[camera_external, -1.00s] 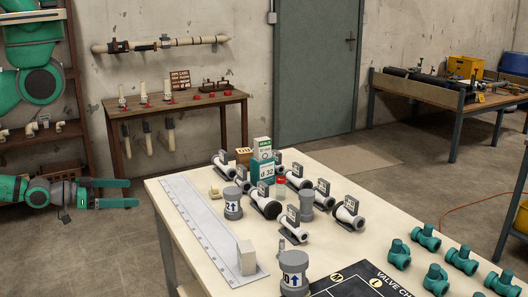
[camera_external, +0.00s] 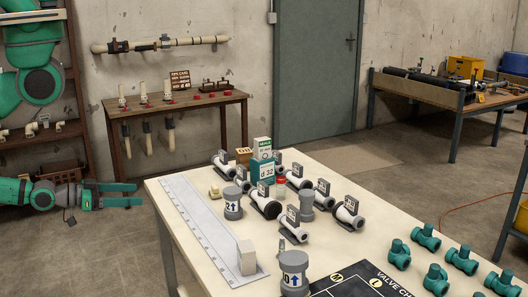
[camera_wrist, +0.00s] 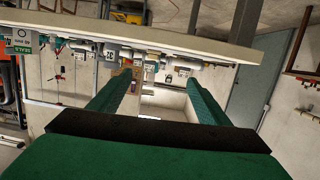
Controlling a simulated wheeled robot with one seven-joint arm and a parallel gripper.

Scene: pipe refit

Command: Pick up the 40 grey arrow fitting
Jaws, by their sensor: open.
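A grey fitting (camera_external: 293,272) with a dark blue up arrow and a number ending in 0, its first digit unclear, stands upright at the table's near edge in the external view. A similar arrow-marked grey fitting (camera_external: 232,203) stands farther back, its number seeming to end in 2. A third grey fitting (camera_external: 306,204) stands among the valves, no label legible. My gripper (camera_external: 138,195) is open and empty, left of the table's far left corner and well away from the fittings. In the wrist view its green fingers (camera_wrist: 160,84) are apart; the near fitting cannot be made out there.
The table (camera_external: 167,192) also holds a long ruler plate (camera_external: 205,228), a pale block (camera_external: 246,257), several white valves, a green d 32 box (camera_external: 263,170), green fittings (camera_external: 398,254) and a black valve mat (camera_external: 350,288). A wooden bench (camera_external: 180,105) stands behind.

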